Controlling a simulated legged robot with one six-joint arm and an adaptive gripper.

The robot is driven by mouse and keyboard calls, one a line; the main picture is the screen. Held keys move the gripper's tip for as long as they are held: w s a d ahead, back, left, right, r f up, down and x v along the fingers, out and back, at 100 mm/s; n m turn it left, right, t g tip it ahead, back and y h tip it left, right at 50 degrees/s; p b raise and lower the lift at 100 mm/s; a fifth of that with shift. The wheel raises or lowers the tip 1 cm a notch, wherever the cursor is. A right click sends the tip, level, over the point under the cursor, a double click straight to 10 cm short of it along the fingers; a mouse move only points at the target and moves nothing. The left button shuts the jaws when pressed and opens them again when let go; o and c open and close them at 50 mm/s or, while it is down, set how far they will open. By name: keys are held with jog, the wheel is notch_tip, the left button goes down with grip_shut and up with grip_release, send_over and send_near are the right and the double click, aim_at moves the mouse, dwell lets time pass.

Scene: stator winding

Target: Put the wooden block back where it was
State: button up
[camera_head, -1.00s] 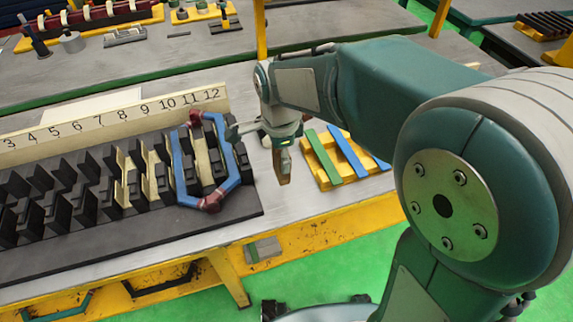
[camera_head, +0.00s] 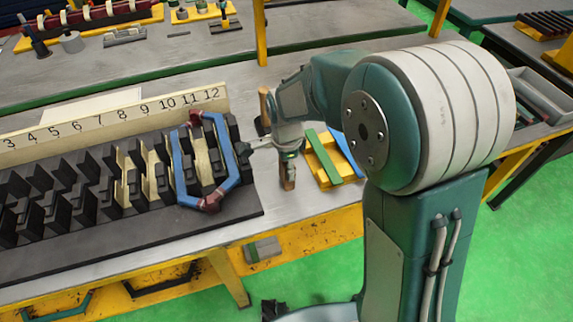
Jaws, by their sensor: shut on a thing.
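My gripper (camera_head: 288,160) points down over the grey table, just right of the slotted black stator rack (camera_head: 120,245). It is shut on the wooden block (camera_head: 289,182), a narrow brown piece whose lower end shows below the fingers. The fingers hide its upper part. I cannot tell whether the block's lower end touches the table. To the right of my gripper, a yellow tray (camera_head: 322,180) carries a green strip (camera_head: 323,158) and a blue strip (camera_head: 350,156), partly hidden by my arm.
A blue coil with dark red ends (camera_head: 227,160) sits in the rack near number 12 of the numbered ruler (camera_head: 120,117). A brown wooden piece (camera_head: 264,103) shows behind my wrist.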

jog(key=o, duration=1.3)
notch_tip(320, 180, up, 12)
jog(key=shift+r, duration=0.1)
jog(key=s+d+r+n+t, duration=0.1)
jog(key=s+d+n+t, duration=0.1)
jog(key=s+d+n, duration=0.2)
jog(key=s+d+r+n+t, duration=0.1)
jog(key=s+d+r+n, duration=0.1)
jog(key=s+d+n, duration=0.2)
jog(key=s+d+r+n+t, duration=0.2)
jog(key=s+d+n, duration=0.2)
jog(key=s, duration=0.7)
jog(key=shift+s+d+n+t, duration=0.1)
jog(key=shift+d+n+t, duration=0.1)
jog(key=shift+n, duration=0.5)
jog(key=shift+d+n+t, duration=0.1)
jog(key=shift+d+n, duration=0.05)
jog(key=shift+n, duration=0.55)
